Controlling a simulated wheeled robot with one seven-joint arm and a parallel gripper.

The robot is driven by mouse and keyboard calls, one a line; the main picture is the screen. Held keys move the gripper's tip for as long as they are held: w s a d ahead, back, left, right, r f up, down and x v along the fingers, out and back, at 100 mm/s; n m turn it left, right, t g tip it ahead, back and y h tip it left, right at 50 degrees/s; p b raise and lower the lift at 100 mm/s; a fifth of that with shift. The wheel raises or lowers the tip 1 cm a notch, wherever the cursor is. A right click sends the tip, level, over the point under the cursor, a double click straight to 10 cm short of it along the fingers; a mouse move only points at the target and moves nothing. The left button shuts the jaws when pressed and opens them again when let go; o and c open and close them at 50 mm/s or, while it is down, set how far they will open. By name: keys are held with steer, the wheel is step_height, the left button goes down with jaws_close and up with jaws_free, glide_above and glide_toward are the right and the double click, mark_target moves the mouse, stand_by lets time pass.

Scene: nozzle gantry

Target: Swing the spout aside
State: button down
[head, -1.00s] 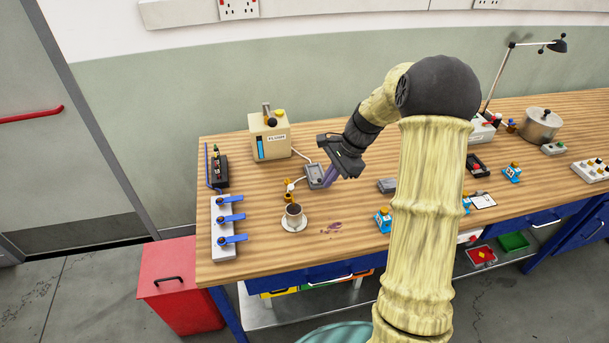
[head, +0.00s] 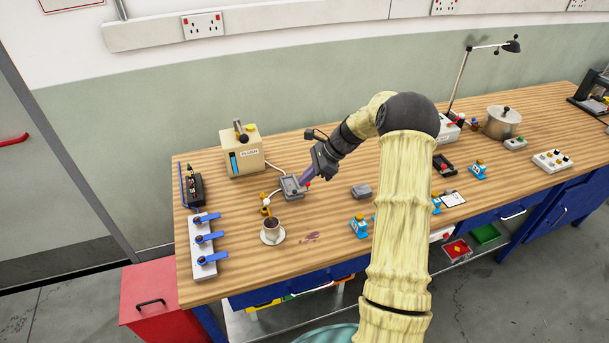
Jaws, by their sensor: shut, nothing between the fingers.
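A small brass spout (head: 266,208) stands over a dark-filled cup (head: 272,225) on a white saucer (head: 272,240) at the left of the bench. A pale tube runs from it towards a grey box (head: 292,188) with a small red part on its right side. A beige unit marked FLUSH (head: 243,160) stands behind. My gripper (head: 302,183) is shut and empty, its purple fingers pointing down-left at the grey box's right end. It is right of the spout and apart from it. I cannot tell whether the fingertips touch the box.
Three blue-handled valves (head: 205,245) sit on a white block at the left edge. A dark stain (head: 310,237) lies right of the cup. A grey block (head: 361,191) and a blue bottle-like item (head: 359,226) stand further right.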

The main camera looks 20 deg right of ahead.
mark_target(266, 202)
steer(key=w+a+f+p, duration=0.1)
steer(key=a+f+p, duration=0.3)
steer(key=a+f, duration=0.2)
steer(key=shift+w+a+f, duration=0.15)
steer(key=shift+w+a, duration=0.2)
steer(key=shift+a, duration=0.85)
